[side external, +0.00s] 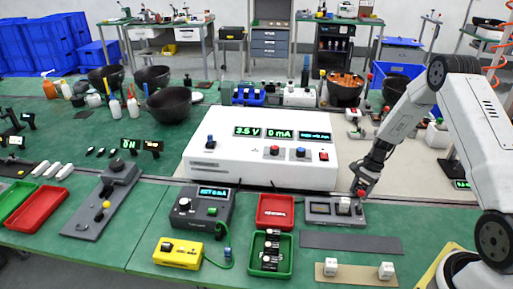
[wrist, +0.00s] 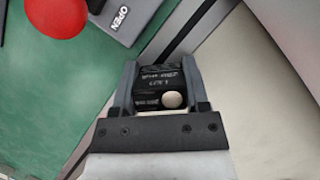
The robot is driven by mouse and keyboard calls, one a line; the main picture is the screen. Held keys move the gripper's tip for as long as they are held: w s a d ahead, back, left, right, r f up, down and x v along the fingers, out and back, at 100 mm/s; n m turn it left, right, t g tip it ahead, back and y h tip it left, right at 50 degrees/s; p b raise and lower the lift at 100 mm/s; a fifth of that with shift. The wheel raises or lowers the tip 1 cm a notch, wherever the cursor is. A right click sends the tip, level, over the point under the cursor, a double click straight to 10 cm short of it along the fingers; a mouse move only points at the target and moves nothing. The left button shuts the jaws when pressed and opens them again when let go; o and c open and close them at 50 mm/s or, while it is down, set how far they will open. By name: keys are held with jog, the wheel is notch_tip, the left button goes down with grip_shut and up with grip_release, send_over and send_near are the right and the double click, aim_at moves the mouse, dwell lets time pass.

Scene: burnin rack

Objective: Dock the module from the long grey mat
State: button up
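My gripper (wrist: 160,85) has its fingers on both sides of a black module (wrist: 158,80) with white print and a round white button, and appears shut on it. In the side external view my gripper (side external: 364,183) is above the right end of a grey dock (side external: 320,210); the module is hard to make out there. The dock carries a white block (side external: 344,204) and a red knob (side external: 359,193). In the wrist view a red ball (wrist: 55,14) and a grey part marked OPEN (wrist: 120,18) are at upper left. The long grey mat (side external: 350,243) is bare.
A tan mat (side external: 355,280) with two white modules lies in front of the grey mat. Red (side external: 262,222) and green (side external: 255,267) trays, the latter holding dark modules, stand left of the dock. A large white instrument (side external: 255,165) is behind. Free table lies right of the dock.

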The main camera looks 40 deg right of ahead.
grip_shut()
jog(key=shift+r, duration=0.1)
jog(key=shift+r, duration=0.7)
jog(key=s+a+r, duration=0.6)
jog(key=s+r, duration=0.5)
jog(key=s, duration=0.1)
jog(key=shift+s+r, duration=0.2)
jog(key=shift+s, duration=0.1)
